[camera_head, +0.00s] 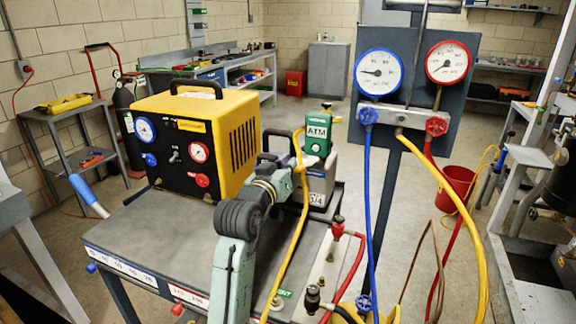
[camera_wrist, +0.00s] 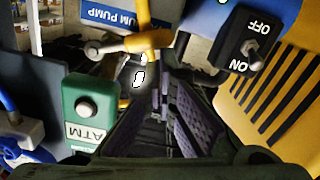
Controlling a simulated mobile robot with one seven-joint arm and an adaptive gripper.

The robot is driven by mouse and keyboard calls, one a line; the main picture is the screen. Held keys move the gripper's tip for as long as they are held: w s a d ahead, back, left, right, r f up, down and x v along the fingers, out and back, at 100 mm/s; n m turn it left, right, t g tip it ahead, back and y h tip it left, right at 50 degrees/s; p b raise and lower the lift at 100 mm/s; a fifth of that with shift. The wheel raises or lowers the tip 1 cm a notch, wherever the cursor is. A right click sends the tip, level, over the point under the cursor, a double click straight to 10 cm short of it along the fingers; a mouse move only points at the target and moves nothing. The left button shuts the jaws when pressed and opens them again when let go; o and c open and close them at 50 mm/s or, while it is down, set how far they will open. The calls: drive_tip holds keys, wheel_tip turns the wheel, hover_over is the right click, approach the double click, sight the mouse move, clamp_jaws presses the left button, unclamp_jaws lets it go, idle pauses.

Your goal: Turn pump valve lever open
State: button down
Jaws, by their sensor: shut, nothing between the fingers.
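The vacuum pump (camera_head: 318,180) stands behind the cart top, right of the yellow machine; its blue label (camera_wrist: 112,16) reads upside down in the wrist view. A tan, lever-like part (camera_wrist: 115,45) with a rounded left end sticks out sideways from a yellow fitting (camera_wrist: 146,38) beside that label. I cannot tell for sure that it is the valve lever. My gripper (camera_wrist: 165,78) is shut and empty, its dark fingers close below the fitting; contact cannot be told. In the head view my gripper is mostly hidden behind my arm and the yellow hose (camera_head: 304,210).
A green ATM box (camera_head: 318,132) sits by the pump and shows left of my fingers (camera_wrist: 92,108). An ON/OFF switch (camera_wrist: 252,47) and the yellow machine (camera_head: 195,120) are close on the other side. Gauges (camera_head: 378,73) and hoses stand to the right.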

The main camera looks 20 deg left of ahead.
drive_tip(key=shift+d+f, duration=0.15)
drive_tip(key=shift+f, duration=0.25)
idle(0.3)
